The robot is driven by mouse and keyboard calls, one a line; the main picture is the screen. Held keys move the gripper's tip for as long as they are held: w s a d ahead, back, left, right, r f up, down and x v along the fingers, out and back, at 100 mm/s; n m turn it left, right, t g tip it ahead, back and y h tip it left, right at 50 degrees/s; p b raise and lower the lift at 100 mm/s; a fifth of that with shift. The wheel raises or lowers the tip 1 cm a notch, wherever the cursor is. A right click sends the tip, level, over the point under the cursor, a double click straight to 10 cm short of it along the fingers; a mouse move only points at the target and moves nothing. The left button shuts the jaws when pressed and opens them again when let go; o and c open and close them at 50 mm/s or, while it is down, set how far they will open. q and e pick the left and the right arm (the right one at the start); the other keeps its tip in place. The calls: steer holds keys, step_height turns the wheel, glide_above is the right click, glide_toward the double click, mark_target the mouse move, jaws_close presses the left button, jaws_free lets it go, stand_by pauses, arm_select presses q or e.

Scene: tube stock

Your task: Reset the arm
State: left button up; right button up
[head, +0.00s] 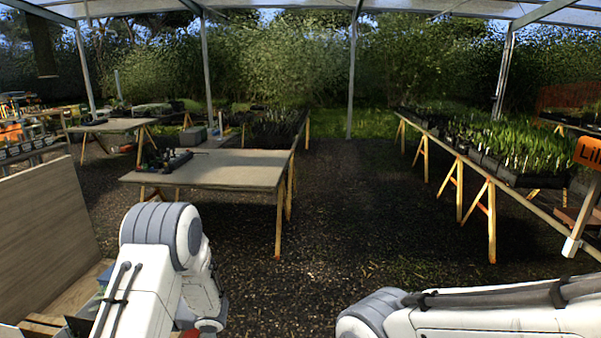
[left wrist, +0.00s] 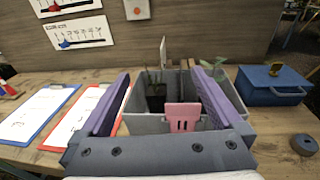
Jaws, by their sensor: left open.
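My left gripper (left wrist: 161,74) shows in the left wrist view with its two purple fingers spread wide apart. No object is held between them. The fingers reach over a grey crate (left wrist: 148,125) that has dark pots and small plants inside and a pink tag (left wrist: 182,117) at its front. Whether the fingers touch the crate, I cannot tell. In the head view my left arm (head: 150,265) bends down at the lower left and its gripper is hidden. My right arm (head: 480,312) crosses the lower right, with its gripper out of view.
In the left wrist view, a blue box (left wrist: 272,88) stands right of the crate and a dark round object (left wrist: 304,144) is nearer. A blue clipboard (left wrist: 38,115) and a red clipboard (left wrist: 72,120) lie at left. The head view shows a table (head: 215,170) ahead and open ground.

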arm_select(q)
steer(key=s+d+f+n+g+h+b, duration=0.1)
steer(key=s+d+f+n+g+h, duration=0.2)
steer(key=s+f, duration=0.4)
steer(key=shift+d+f+n+g+h, duration=0.3)
steer(key=shift+d+f+g+h, duration=0.2)
steer(key=shift+d+h, duration=0.3)
steer(key=shift+a+r, duration=0.1)
